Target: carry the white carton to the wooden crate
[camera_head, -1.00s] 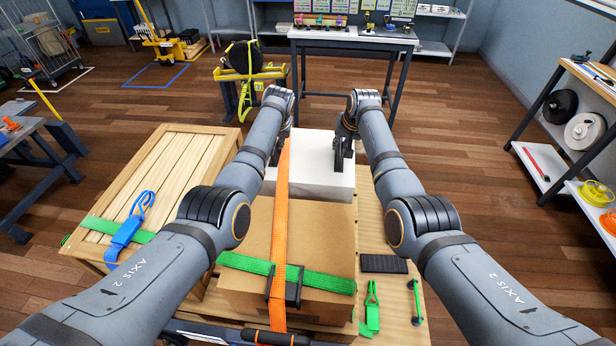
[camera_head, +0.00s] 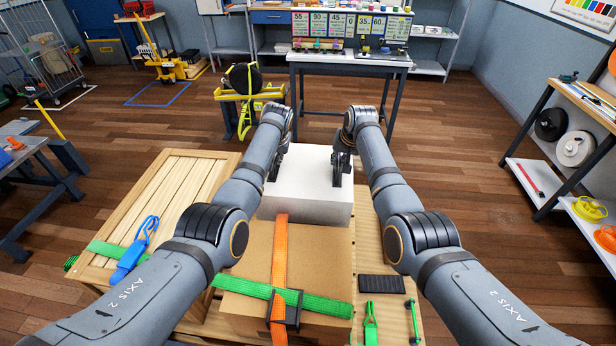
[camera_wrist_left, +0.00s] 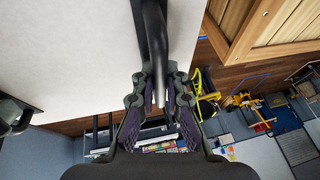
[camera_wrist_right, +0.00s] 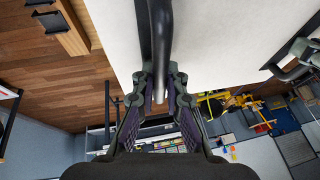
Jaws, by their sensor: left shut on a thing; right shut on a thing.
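The white carton (camera_head: 312,205) is in front of me in the head view, at the far side of a strapped brown cardboard box. My left gripper (camera_head: 274,170) is shut on a dark bar handle at the carton's left side; the bar (camera_wrist_left: 153,50) shows between its fingers in the left wrist view. My right gripper (camera_head: 341,168) is shut on a similar handle (camera_wrist_right: 158,50) at the right side. The carton looks level; whether it touches anything below cannot be told. The wooden crate (camera_head: 178,185), with a slatted top, stands to the left.
The brown cardboard box (camera_head: 245,255), with orange and green straps, sits on a wooden surface (camera_head: 372,240) nearest me. A blue buckle (camera_head: 131,262) with a green strap lies on the crate. A yellow stand (camera_head: 243,95) is beyond the crate.

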